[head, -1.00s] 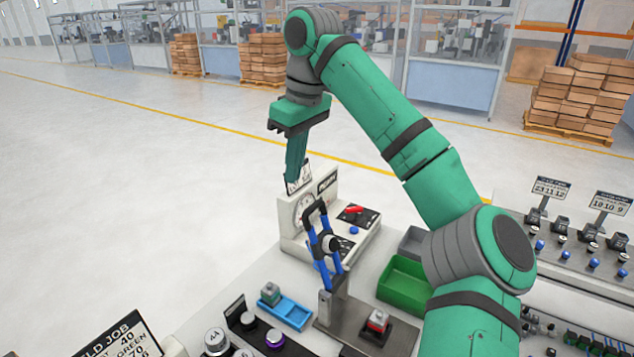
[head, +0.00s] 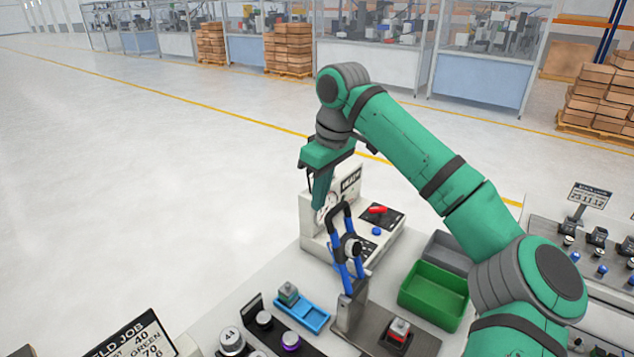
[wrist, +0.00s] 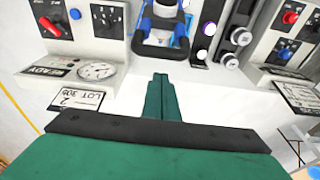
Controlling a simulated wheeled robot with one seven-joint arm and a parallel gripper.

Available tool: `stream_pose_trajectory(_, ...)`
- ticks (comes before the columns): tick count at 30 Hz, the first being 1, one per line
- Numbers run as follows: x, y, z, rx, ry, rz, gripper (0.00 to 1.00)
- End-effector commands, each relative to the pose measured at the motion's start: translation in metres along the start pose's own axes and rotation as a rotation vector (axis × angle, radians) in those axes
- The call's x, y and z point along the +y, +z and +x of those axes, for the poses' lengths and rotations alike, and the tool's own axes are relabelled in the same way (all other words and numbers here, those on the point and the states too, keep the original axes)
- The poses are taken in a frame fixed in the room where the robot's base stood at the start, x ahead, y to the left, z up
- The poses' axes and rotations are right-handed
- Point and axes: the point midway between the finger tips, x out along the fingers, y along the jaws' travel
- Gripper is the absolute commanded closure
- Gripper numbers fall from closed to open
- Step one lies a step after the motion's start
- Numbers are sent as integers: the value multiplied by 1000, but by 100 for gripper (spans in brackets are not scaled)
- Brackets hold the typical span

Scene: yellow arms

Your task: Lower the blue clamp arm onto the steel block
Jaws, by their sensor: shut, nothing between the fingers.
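The clamp (head: 347,262) stands with its blue arm raised, and its black looped handle (head: 340,212) points upward. It sits on a dark base plate. In the wrist view, my closed fingertips (wrist: 161,78) lie just below the black handle (wrist: 162,52), which shows at the top centre.
A white gauge box (head: 310,228) with a red switch stands behind the clamp. A blue tray (head: 314,318) and several knobs lie to the left. Green (head: 433,295) and grey (head: 450,252) bins stand to the right. Open floor lies at far left.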

Motion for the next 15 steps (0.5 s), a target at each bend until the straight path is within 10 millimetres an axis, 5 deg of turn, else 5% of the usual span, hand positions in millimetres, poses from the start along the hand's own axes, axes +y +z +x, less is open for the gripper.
stream_pose_trajectory(15,-2,24,-10,0,0,-4,100)
